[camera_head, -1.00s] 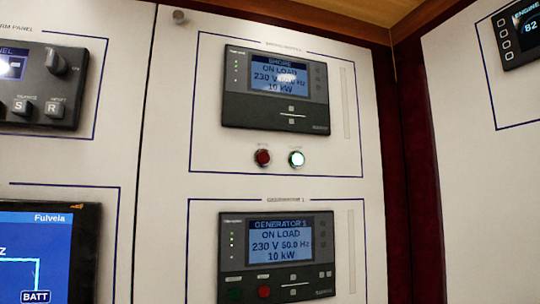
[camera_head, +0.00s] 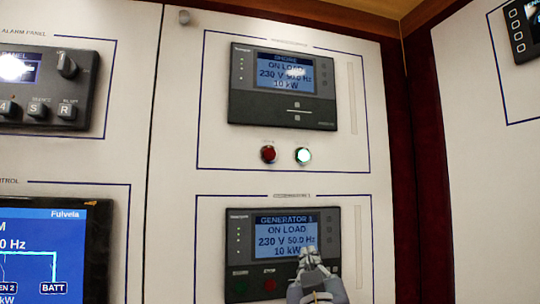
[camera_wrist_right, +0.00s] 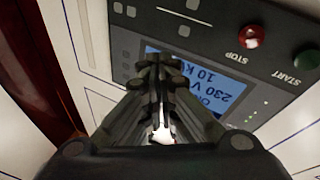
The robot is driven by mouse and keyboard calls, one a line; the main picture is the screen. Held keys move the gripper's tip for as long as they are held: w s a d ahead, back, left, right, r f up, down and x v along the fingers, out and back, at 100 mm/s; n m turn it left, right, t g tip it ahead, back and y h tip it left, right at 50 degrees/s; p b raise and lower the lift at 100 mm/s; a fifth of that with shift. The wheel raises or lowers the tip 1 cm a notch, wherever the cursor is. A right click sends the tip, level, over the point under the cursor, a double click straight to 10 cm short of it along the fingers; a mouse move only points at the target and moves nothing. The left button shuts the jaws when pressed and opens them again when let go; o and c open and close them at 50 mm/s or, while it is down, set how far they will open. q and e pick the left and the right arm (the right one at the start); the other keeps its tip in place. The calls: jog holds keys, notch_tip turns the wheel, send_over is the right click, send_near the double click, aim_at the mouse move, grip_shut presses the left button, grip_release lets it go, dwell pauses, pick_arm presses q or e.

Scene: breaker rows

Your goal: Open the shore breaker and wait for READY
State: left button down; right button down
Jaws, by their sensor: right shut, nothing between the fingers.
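The shore panel (camera_head: 250,100) is a dark unit at the upper middle of the head view. Its screen (camera_head: 285,73) reads SHORE, ON LOAD, 230 V, 10 kW. Below it are a red button (camera_head: 268,154), dark, and a lit white-green button (camera_head: 303,156). My right gripper (camera_head: 311,256) is shut and empty, in front of the lower generator 1 panel (camera_head: 240,260), and covers part of it. In the right wrist view, the shut fingers (camera_wrist_right: 160,70) are over that panel's screen (camera_wrist_right: 215,82), seen upside down. My left gripper is not in view.
Generator 1 reads ON LOAD, 230 V, 10 kW and has a red STOP button (camera_head: 270,285) and a green START button (camera_head: 240,286). An alarm panel (camera_head: 85,100) and a blue control screen (camera_head: 45,230) are at left. A dark red post (camera_head: 430,150) stands at right.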

notch_tip(320, 180, up, 9)
jog(key=s+a+t, duration=0.2)
jog(key=n+t, duration=0.1)
jog(key=t, duration=0.2)
send_near(272, 150)
jog(key=s+d+r, duration=0.3)
jog(key=s+r, duration=0.2)
jog(key=shift+s+r, duration=0.4)
jog(key=shift+w, duration=0.1)
jog(key=shift+w+a+p, duration=0.5)
jog(key=shift+w+p, duration=0.2)
jog(key=shift+w, duration=0.7)
jog(key=shift+w+a+p, duration=0.45)
jog(key=shift+w+p, duration=0.2)
jog(key=shift+w, duration=0.75)
jog(key=shift+w+a+p, duration=0.5)
jog(key=shift+w+p, duration=0.2)
jog(key=shift+w, duration=0.65)
jog(key=shift+d, duration=0.1)
